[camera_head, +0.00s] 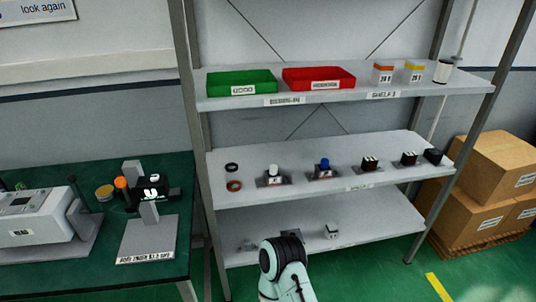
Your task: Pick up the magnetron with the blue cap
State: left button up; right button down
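The magnetron with the blue cap (324,169) stands upright on the middle shelf (300,196), near the shelf's middle. It has a dark, square-looking base with a small label in front. A similar magnetron with a white cap (272,175) stands to its left, with a gap between them. Part of one of my arms, pale teal and black, rises from the bottom edge below the middle shelf, well apart from the magnetrons. I cannot tell which arm it is. No gripper fingers show.
Dark components (370,163) stand right of the blue-capped magnetron. Two rings (233,185) lie at the shelf's left end. The upper shelf (240,101) holds a green tray (240,79) and a red tray (318,75). A green bench (60,270) stands left, cardboard boxes (490,165) right.

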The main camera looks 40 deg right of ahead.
aim_at(323, 171)
jog(key=z, duration=1.95)
jog(key=i+l+u, duration=0.35)
jog(key=i+l, duration=0.25)
jog(key=l, duration=0.1)
